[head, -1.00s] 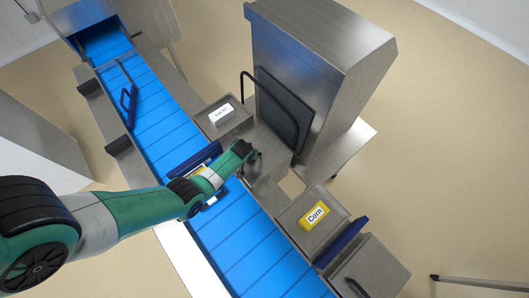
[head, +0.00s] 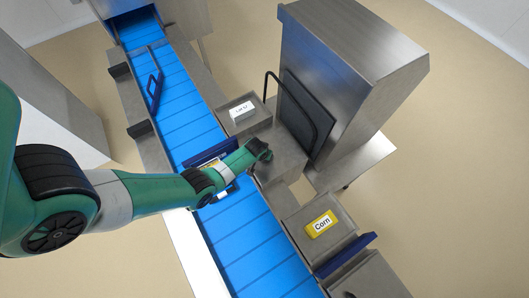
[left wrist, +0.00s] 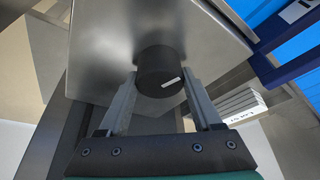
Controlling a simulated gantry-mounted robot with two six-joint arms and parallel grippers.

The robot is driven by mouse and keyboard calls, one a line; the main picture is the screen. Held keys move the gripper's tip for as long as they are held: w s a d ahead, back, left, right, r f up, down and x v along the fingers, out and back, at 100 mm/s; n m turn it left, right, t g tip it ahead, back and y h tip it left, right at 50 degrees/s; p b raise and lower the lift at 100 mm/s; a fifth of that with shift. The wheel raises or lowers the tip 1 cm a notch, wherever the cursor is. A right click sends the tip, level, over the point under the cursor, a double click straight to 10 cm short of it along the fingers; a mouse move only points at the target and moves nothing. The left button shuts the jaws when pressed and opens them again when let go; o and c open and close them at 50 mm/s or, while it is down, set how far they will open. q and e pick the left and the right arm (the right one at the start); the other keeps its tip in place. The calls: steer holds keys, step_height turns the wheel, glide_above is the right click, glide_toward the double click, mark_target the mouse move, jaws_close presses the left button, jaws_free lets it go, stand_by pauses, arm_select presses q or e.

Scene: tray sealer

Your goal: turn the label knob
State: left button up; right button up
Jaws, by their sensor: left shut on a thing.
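The label knob (left wrist: 158,68) is a black round knob with a short white mark, on a grey metal housing (left wrist: 105,45) in the left wrist view. The two fingers of my left gripper (left wrist: 160,84) stand on either side of the knob and are shut on it. The white mark lies slightly tilted, near the knob's lower right. In the head view my left arm (head: 165,192) reaches across the conveyor to the metal housing. The knob and fingertips are hidden there. My right gripper is not in view.
A blue conveyor (head: 187,112) runs under my arm, with a dark blue guide (head: 211,153) across it. A white labelled block (head: 242,110) sits in a metal tray beyond the arm. A yellow "Corn" block (head: 321,224) sits nearer. A tall metal cabinet (head: 345,55) stands behind.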

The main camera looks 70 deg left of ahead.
arm_select(q)
steer(key=shift+m+t, duration=0.3)
steer(key=shift+m, duration=0.8)
steer(key=o, duration=1.4)
